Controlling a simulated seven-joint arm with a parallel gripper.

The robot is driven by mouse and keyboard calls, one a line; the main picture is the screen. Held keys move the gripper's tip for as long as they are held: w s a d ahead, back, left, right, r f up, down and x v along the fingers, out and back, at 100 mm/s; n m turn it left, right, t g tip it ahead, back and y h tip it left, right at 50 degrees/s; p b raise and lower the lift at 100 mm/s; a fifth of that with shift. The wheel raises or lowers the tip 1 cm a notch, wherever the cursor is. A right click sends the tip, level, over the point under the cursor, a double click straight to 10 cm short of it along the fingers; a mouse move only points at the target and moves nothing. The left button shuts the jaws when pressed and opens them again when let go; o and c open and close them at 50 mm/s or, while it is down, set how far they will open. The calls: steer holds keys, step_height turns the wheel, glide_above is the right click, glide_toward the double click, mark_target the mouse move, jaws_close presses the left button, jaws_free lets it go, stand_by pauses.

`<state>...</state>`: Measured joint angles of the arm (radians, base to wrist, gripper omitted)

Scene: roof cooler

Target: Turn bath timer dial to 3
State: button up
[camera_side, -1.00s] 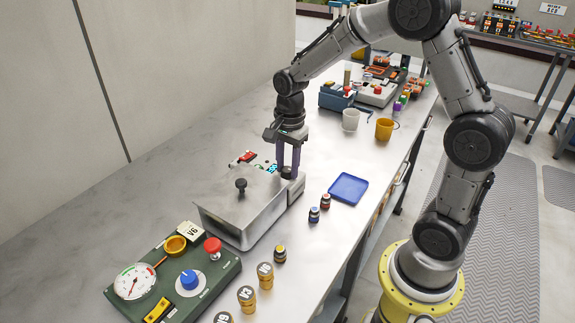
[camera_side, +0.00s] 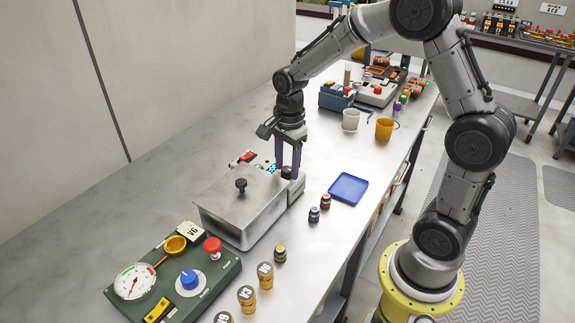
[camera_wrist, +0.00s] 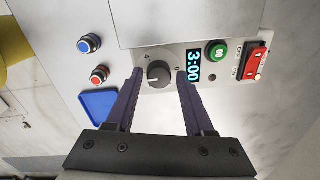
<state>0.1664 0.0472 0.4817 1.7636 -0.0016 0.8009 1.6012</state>
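The timer dial (camera_wrist: 158,74) is a dark round knob on the grey end panel of the metal bath. A small light mark shows on it, and printed figures sit around it. The display (camera_wrist: 194,65) beside it reads 3:00 in cyan, turned sideways in the wrist view. My gripper (camera_wrist: 160,74) points down with one finger on each side of the dial. A gap shows between each fingertip and the knob, so it is open and holds nothing. In the side view my gripper (camera_side: 288,172) stands over the dial (camera_side: 287,173), partly covering it.
A green button (camera_wrist: 217,53) and a red rocker switch (camera_wrist: 256,60) sit beyond the display. The lidded metal bath (camera_side: 238,205) has a black knob on top. A green control panel (camera_side: 170,280) is in front.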

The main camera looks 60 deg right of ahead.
mark_target(289, 171)
steer(key=shift+o, duration=0.9)
steer(key=shift+f, duration=0.1)
step_height(289, 171, up, 14)
steer(key=shift+s, duration=0.35)
steer(key=shift+a, duration=0.15)
steer(key=s+a+r+n+t, duration=0.35)
steer(key=s+r, duration=0.25)
steer(key=s, duration=0.4)
steer(key=s+a+f+n, duration=0.1)
steer(key=s+f+n, duration=0.2)
steer(key=s+n, duration=0.2)
steer(key=s+a+f+n+t, duration=0.1)
steer(key=s+f+n, duration=0.2)
steer(key=n, duration=0.8)
steer(key=shift+s+a+f+n, duration=0.2)
steer(key=shift+s+f+n, duration=0.15)
steer(key=shift+s, duration=0.55)
